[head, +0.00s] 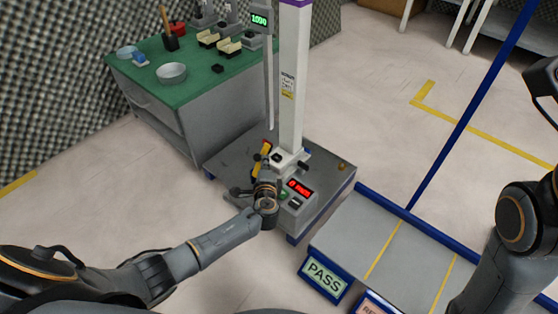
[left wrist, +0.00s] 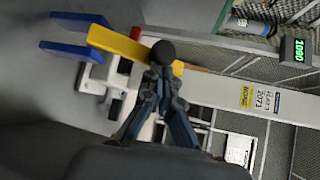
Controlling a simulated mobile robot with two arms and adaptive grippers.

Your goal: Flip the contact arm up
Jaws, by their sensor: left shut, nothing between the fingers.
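The contact arm appears to be the yellow bar (head: 262,155) at the foot of the white column (head: 293,80) on the grey wheeled test stand (head: 325,178). In the left wrist view the yellow bar (left wrist: 118,42) runs across the picture, with a round black knob (left wrist: 163,52) in front of it. My left gripper (head: 262,184) is over the front of the stand, close to the bar. In the left wrist view its fingertips (left wrist: 161,72) are shut and empty, right by the knob; I cannot tell if they touch it.
A control box with a red display (head: 299,189) sits right of my left gripper. A green-topped bench (head: 190,68) with bowls and trays stands behind left. A blue-edged table with a PASS sign (head: 324,277) is at front right. My right arm shows at the right edge.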

